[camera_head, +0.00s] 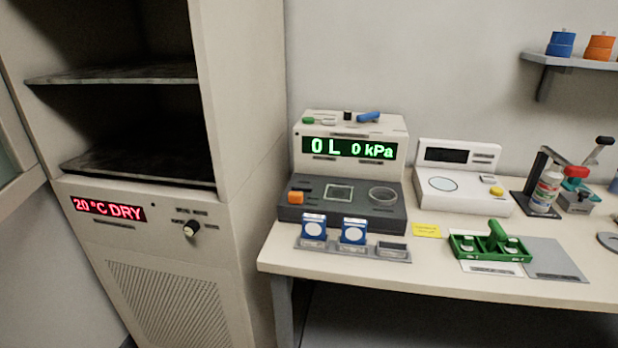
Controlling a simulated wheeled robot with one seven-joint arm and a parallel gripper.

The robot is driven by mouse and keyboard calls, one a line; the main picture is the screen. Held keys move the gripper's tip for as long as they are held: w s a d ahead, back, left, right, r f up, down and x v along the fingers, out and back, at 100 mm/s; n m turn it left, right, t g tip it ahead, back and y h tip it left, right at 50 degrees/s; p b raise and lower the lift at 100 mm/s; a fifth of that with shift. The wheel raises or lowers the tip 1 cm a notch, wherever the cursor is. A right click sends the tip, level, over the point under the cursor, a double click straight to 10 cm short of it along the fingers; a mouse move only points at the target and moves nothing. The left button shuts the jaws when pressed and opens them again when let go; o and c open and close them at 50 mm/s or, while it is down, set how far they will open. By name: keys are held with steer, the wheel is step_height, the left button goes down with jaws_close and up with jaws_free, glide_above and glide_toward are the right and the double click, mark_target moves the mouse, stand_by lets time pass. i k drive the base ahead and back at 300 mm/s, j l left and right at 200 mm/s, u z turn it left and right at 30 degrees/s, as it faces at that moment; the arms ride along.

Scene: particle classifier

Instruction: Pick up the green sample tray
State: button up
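The green sample tray (463,248) sits on the bench toward the right, on a white mat beside a grey plate. It has an upright green handle (497,232) in its middle. A small round whitish item lies on each side of the handle. My gripper does not show in this view.
Left of the tray, a grey rack (352,252) holds two blue-and-white cards near the bench's front edge. Behind stand a classifier machine (350,150) and a white scale (458,160). A bottle (546,190) stands at right. A tall oven cabinet (150,255) stands left.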

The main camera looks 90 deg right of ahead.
mark_target(489, 248)
steer(key=k+z, duration=0.15)
steer(key=z, duration=0.5)
